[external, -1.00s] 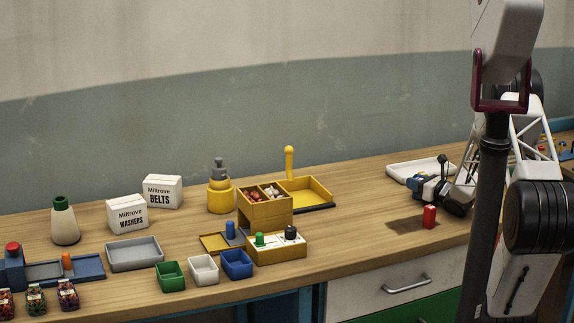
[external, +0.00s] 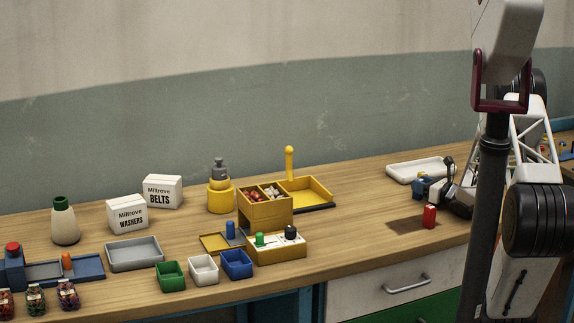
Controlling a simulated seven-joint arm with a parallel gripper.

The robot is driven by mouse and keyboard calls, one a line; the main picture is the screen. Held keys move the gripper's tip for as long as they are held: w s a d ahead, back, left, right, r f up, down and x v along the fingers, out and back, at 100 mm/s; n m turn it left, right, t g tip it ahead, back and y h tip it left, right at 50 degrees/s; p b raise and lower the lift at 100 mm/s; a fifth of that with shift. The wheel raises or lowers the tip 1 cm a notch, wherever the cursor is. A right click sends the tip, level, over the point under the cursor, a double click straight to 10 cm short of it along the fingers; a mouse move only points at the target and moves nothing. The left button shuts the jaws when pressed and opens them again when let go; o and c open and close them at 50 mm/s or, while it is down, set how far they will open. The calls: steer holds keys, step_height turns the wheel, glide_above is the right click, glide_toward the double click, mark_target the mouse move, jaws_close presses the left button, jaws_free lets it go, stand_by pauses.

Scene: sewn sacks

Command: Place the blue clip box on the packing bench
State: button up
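A small open blue box (external: 236,265) sits on the wooden bench (external: 350,228), at the right end of a row of small boxes. It may be the blue clip box, but no label is readable. My gripper (external: 436,188) is at the far right of the bench, low over the surface and partly hidden behind my own arm. A small blue item (external: 420,187) shows just left of its fingers. I cannot tell whether the gripper touches it or whether the fingers are open or shut.
A green box (external: 172,276) and a white box (external: 203,270) stand left of the blue one. The yellow dispenser (external: 277,254) is close on its right. A red block (external: 429,216) stands near my gripper, with a white tray (external: 402,174) behind. The bench's centre right is clear.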

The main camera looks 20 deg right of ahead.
steer(key=v, duration=0.9)
steer(key=shift+s+d, duration=0.1)
steer(key=shift+s, duration=0.25)
stand_by(0.3)
